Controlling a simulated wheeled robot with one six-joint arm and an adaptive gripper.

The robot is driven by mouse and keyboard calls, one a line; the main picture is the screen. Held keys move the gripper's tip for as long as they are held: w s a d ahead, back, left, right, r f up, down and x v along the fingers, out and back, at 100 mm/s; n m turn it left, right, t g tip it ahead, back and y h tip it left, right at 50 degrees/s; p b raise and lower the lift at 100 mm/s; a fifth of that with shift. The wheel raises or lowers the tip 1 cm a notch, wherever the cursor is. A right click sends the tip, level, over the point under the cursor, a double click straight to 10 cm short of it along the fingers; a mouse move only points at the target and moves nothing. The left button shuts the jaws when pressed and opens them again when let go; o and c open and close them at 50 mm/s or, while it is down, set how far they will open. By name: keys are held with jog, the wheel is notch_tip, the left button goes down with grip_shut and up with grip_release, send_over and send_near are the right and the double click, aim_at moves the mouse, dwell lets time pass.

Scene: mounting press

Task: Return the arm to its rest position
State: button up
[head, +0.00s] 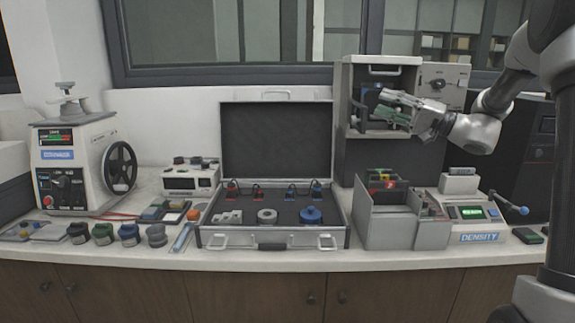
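My arm reaches in from the right of the head view. My gripper (384,103) points left, in front of the open white press cabinet (383,60) at the back right. Its two fingers look apart, with a gap between the tips, and I see no object clearly held. Greenish parts show at the fingers, too small to tell apart. The gripper and wrist hide part of the cabinet's inside and its right edge. The cabinet's door (441,80), with a dark round knob, stands open to the right. Whether the fingers touch the cabinet I cannot tell.
Below the cabinet stand a grey bin (388,226) and a density meter (472,213). An open case (275,238) with several parts lies mid-counter. A wheeled machine (75,165) and several round pots (103,233) are at left. Space above the case is free.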

jog(key=s+a+f+g+h, duration=0.2)
jog(key=s+f+g+h, duration=0.1)
jog(key=s, duration=0.5)
jog(key=s+a+f+n+g+h, duration=0.1)
jog(key=s+a+f+g+h, duration=0.15)
jog(key=s, duration=0.55)
jog(key=s+a+f+g+h, duration=0.1)
jog(key=s+f+g+h, duration=0.2)
jog(key=s, duration=0.4)
jog(key=s+d+f+t+h, duration=0.1)
jog(key=s+d+f+h, duration=0.1)
jog(key=s+d+h, duration=0.3)
jog(key=s+d+f+t+h, duration=0.2)
jog(key=s+d+h, duration=0.3)
jog(key=d, duration=0.5)
jog(key=s+f, duration=0.1)
jog(key=s, duration=0.1)
jog(key=shift+s+n, duration=0.3)
jog(key=shift+s, duration=0.1)
jog(key=shift+f, duration=0.1)
